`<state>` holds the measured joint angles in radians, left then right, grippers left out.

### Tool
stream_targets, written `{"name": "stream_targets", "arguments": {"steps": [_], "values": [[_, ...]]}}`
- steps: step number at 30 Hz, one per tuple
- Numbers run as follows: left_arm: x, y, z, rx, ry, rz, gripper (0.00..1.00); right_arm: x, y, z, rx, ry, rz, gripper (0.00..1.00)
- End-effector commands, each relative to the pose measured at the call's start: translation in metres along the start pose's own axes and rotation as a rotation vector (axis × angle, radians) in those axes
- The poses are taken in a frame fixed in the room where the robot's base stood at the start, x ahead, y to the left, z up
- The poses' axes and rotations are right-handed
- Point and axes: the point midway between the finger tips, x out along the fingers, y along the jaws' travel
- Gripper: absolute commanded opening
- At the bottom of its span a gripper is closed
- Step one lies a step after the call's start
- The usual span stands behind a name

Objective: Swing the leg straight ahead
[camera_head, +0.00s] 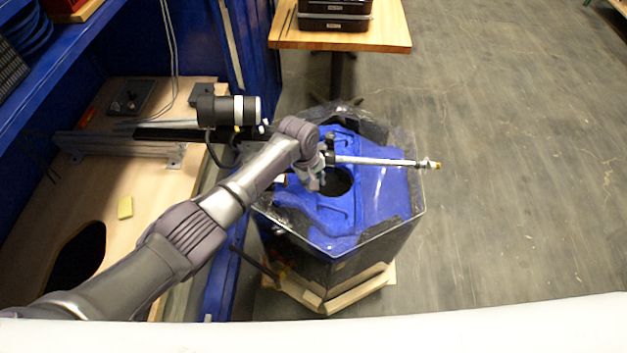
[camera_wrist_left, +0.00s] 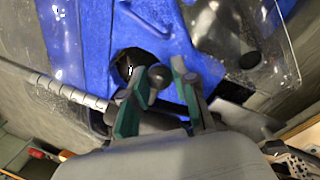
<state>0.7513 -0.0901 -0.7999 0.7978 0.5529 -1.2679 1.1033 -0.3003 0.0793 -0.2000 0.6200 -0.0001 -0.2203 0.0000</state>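The leg (camera_head: 375,161) is a thin silver rod with a brass-coloured tip. In the head view it reaches right from the middle of the blue-topped tank (camera_head: 390,192), past the rim. My left gripper (camera_head: 318,183) is over the tank at the rod's inner end, beside the round hole. In the left wrist view the ringed silver rod (camera_wrist_left: 70,91) comes in from the left towards a dark cylinder (camera_wrist_left: 157,122) by the fingers. My left gripper (camera_wrist_left: 160,68) has its green-padded fingers apart, with a dark round knob (camera_wrist_left: 158,76) between the tips. Firm contact is unclear. My right gripper is out of view.
A wooden table (camera_head: 385,32) stands behind. The floor to the right is clear.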

Motion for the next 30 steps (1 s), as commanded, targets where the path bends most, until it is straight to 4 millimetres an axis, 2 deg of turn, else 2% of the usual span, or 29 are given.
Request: {"name": "stream_targets", "arguments": {"steps": [1, 4, 5, 13, 17, 20, 30], "values": [[-0.004, 0.004, -0.003, 0.001, 0.009, 0.011, 0.34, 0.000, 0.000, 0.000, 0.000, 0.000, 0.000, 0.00], [-0.003, 0.004, -0.003, 0.001, 0.008, 0.010, 0.51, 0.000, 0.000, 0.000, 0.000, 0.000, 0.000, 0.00], [-0.003, 0.004, -0.003, 0.002, 0.008, 0.009, 0.53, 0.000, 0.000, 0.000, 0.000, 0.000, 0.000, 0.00], [-0.002, 0.002, -0.001, 0.002, 0.004, 0.005, 0.53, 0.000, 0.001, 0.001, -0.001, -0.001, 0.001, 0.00], [-0.009, 0.002, -0.001, 0.002, 0.003, 0.006, 0.53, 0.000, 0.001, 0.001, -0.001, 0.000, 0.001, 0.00], [-0.022, 0.002, -0.002, 0.003, 0.005, 0.008, 0.53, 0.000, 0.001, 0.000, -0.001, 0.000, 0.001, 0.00], [-0.094, 0.003, -0.002, 0.003, 0.006, 0.009, 0.53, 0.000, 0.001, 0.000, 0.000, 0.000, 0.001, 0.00]]}}
